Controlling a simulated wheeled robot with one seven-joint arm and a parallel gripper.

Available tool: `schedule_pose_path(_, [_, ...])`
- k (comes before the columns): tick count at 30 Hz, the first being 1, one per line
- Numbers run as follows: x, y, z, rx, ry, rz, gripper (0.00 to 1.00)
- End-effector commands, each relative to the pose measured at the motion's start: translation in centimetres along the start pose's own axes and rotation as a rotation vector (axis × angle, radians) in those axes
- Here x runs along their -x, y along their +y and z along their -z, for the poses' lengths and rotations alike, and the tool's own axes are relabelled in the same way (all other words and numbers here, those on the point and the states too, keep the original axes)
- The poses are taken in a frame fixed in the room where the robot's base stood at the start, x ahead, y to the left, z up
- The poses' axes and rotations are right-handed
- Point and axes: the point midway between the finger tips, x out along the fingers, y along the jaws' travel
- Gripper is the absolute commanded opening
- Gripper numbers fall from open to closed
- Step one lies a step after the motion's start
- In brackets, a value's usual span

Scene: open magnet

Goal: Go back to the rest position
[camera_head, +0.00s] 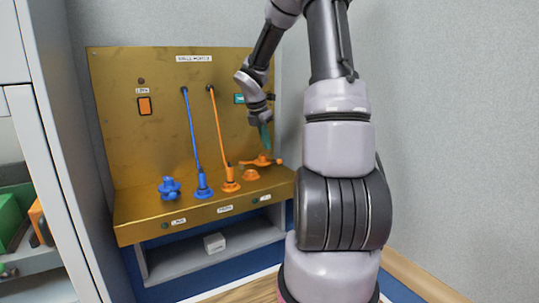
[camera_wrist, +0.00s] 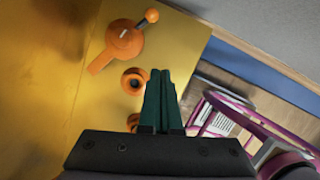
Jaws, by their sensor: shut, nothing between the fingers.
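My gripper (camera_head: 266,138) is at the right side of a yellow panel station, just above its ledge. Its green fingers are shut with nothing between them; they also show in the wrist view (camera_wrist: 161,98). An orange valve with a handle (camera_head: 262,160) is just below the fingertips in the head view. In the wrist view the orange handle (camera_wrist: 124,42) lies beyond and left of the fingertips. An orange round fitting (camera_wrist: 133,81) sits close beside the fingertips in that view; I cannot tell whether they touch.
The yellow panel (camera_head: 130,100) carries a blue plug (camera_head: 203,185) and an orange plug (camera_head: 230,178) on cables, and a blue knob (camera_head: 169,188). A grey shelf (camera_head: 170,268) with a small white box (camera_head: 214,243) is below. Green and orange items (camera_head: 10,215) stand at far left. A wall stands right.

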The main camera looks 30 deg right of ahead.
Motion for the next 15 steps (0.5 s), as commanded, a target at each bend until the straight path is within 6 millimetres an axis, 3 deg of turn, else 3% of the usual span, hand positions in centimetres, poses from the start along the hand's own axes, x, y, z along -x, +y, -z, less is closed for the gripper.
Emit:
schedule_pose_path(3, [1.5, -0.1, -0.1, -0.001, -0.001, -0.001, 0.00])
schedule_pose_path(12, [2.5, -0.2, 0.1, -0.012, -0.001, -0.001, 0.00])
schedule_pose_path(15, [4.0, -0.6, 0.6, -0.089, -0.006, -0.013, 0.00])
